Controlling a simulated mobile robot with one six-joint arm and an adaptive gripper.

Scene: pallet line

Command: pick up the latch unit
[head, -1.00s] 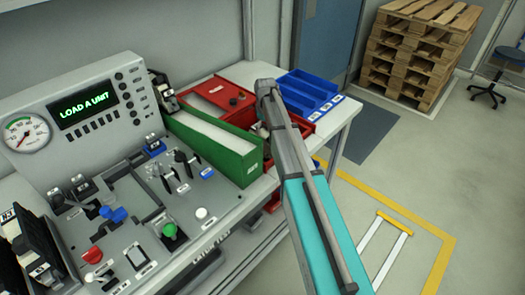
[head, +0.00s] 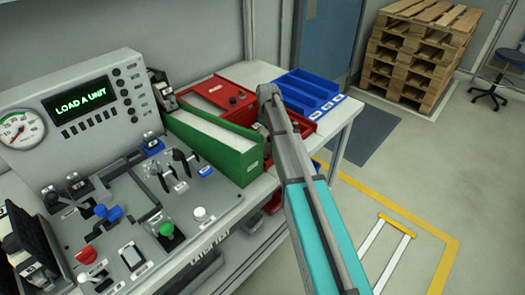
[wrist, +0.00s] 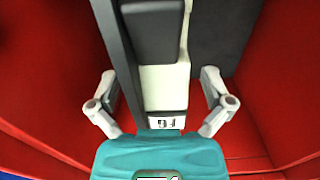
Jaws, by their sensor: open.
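In the wrist view a unit with a cream body (wrist: 162,85), a dark upper part and a small white label lies between red walls; it looks like the latch unit. My gripper (wrist: 160,100) is open, with one grey finger on each side of the unit and visible gaps between fingers and body. Its teal palm covers the near end of the unit. In the head view my arm reaches down behind the green box (head: 222,155) into the red bin area, and the box and arm hide the gripper and most of the unit.
Red bin walls (wrist: 50,95) stand close on both sides of my gripper. A red case (head: 218,97) and a blue divided tray (head: 305,88) sit behind on the bench. Open floor lies to the right.

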